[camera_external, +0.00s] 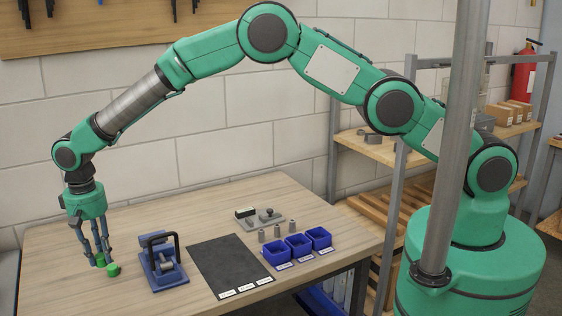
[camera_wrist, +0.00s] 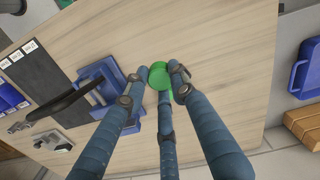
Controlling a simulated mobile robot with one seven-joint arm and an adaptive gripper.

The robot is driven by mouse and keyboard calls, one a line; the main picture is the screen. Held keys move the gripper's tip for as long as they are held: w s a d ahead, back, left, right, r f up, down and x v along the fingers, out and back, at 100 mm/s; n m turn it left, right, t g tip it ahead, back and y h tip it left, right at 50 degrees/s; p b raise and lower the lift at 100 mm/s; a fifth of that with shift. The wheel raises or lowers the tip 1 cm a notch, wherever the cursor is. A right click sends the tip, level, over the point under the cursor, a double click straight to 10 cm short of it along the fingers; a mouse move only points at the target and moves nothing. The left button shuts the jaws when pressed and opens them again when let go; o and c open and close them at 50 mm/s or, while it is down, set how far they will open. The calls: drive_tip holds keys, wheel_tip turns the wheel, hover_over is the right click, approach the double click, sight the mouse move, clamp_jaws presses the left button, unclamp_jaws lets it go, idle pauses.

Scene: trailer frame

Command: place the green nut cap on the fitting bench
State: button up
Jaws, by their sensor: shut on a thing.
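My gripper (camera_external: 102,256) has several long blue fingers and points down over the left end of the wooden bench (camera_external: 60,290). It is shut on a green nut cap, which shows between the fingertips in the wrist view (camera_wrist: 159,75). In the external view green shows at two spots by the fingertips, one among the fingers and one just right of them (camera_external: 113,270). I cannot tell whether these are two caps or parts of one. The fingers hide part of the green, and whether it touches the bench is unclear.
A blue clamp fixture (camera_external: 162,262) with a black handle stands close right of my gripper. Beyond it lie a dark mat (camera_external: 230,262) with white labels, several blue bins (camera_external: 298,246) and grey metal fittings (camera_external: 263,236). The bench's left part is mostly clear.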

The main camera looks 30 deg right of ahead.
drive_tip(key=shift+s+f, duration=0.1)
drive_tip(key=shift+f, duration=0.8)
hover_over(112, 299)
drive_tip(key=shift+f, duration=2.9)
drive_tip(key=shift+f, duration=0.1)
drive_tip(key=shift+f+p, duration=0.45)
drive_tip(key=shift+f, duration=1.55)
drive_tip(key=shift+f, duration=0.15)
drive_tip(key=o, duration=0.7)
drive_tip(key=shift+o, duration=0.2)
drive_tip(key=shift+s, duration=0.1)
